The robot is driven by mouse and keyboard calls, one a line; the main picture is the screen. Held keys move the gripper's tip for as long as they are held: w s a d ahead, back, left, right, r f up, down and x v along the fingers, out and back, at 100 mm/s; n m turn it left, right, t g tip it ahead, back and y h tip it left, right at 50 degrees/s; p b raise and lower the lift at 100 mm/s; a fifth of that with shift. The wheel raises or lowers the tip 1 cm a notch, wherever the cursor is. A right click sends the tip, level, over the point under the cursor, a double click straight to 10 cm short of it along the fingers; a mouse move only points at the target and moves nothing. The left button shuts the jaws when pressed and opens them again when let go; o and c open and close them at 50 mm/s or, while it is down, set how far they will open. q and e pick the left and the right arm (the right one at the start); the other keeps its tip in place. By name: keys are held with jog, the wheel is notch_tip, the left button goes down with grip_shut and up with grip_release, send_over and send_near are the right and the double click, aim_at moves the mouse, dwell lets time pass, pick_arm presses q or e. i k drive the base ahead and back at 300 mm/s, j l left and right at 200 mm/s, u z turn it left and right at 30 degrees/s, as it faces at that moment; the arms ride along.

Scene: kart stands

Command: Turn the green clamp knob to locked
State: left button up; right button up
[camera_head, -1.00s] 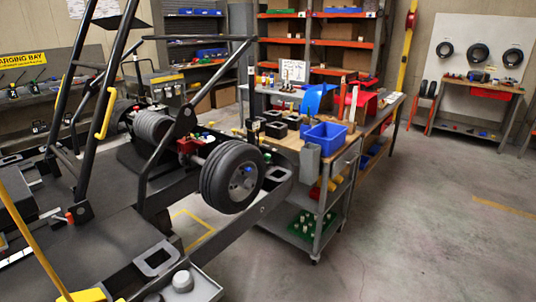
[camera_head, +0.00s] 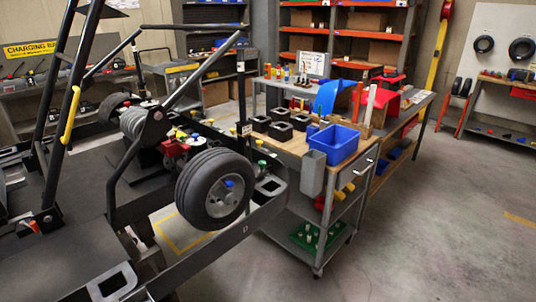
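A kart frame with a black tyre (camera_head: 207,190) stands on a dark stand at the left. A small green knob-like part (camera_head: 261,144) shows behind the tyre, close to a thin black post; it is too small to tell whether it is the clamp knob or how it is turned. Red parts (camera_head: 175,150) and small yellow knobs sit on the kart near the wheel. Neither of my grippers shows in the head view.
A workbench cart with a blue bin (camera_head: 334,143), black square trays and a grey holder (camera_head: 312,173) stands right of the kart. A green tray (camera_head: 313,236) is on its low shelf. Open concrete floor (camera_head: 430,230) lies to the right. Shelves line the back.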

aim_at(261, 163)
jog(key=i+l+u, duration=0.1)
jog(key=i+l, duration=0.35)
jog(key=l, duration=0.25)
jog(key=i+l+u, duration=0.15)
jog(key=l, duration=0.25)
jog(key=i+l, duration=0.3)
jog(key=i+l+u, duration=0.15)
jog(key=l, duration=0.3)
